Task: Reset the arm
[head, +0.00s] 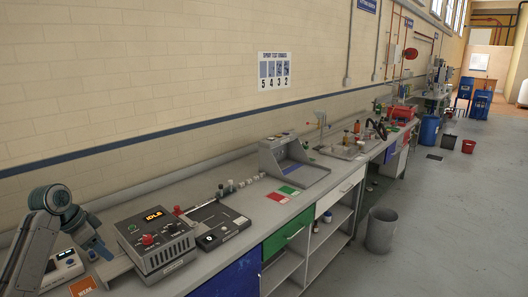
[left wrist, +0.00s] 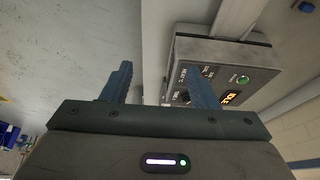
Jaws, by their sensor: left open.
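My left arm comes in at the left edge of the head view, folded at the wrist. Its gripper (head: 97,247) points down over the bench beside the control box. In the left wrist view the two blue fingers of my left gripper (left wrist: 160,86) stand apart with nothing between them. The grey control box (head: 158,240), with a lit IDLE display and red knobs, is just right of the gripper. The same control box (left wrist: 222,70) appears turned around behind the right finger in the left wrist view. My right gripper is not in view.
A small meter (head: 64,265) stands partly behind my arm. A black scale-like device (head: 212,224) lies right of the control box. Further along the bench (head: 255,215) are a grey stand (head: 293,165) and a sink (head: 345,150). A grey bin (head: 381,230) stands on open floor.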

